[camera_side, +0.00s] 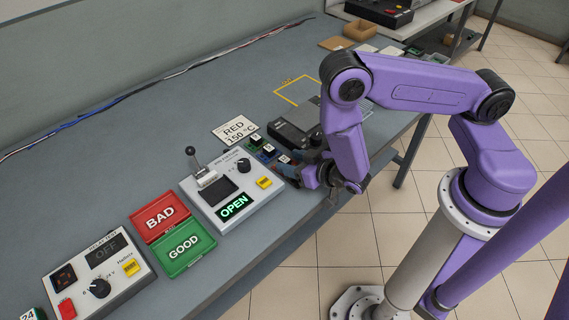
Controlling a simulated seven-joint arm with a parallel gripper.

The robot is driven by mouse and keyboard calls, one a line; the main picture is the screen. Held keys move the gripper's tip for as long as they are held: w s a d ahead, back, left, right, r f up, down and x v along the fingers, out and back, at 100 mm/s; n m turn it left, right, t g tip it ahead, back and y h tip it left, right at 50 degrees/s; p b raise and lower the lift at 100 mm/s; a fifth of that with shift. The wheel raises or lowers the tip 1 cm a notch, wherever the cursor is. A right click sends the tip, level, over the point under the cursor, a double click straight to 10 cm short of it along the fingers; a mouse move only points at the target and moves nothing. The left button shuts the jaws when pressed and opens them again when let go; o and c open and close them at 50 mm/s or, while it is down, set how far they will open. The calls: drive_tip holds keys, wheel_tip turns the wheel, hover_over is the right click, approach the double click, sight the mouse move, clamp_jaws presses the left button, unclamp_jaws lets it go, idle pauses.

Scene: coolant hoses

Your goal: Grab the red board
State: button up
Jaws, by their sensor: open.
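My gripper (288,168) is low over the table, at the right end of a short row of small labelled boards. A green board (255,142) and a blue board (267,151) show in the row. A third board (284,159) with a white label lies right by my gripper's fingers. Its colour is too small to tell, so I cannot confirm that it is the red board. The jaws are open. My gripper partly hides this end of the row, and I cannot tell whether the fingers touch a board.
A white card reading RED 150 °C (235,130) lies behind a lever box showing OPEN (216,185). Left of it are a red BAD tray (152,222), a green GOOD tray (180,255) and a control box (95,278). The table's back is mostly clear.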

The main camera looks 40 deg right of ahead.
drive_tip(key=shift+w+f, duration=0.1)
drive_tip(key=shift+w, duration=0.1)
clamp_jaws()
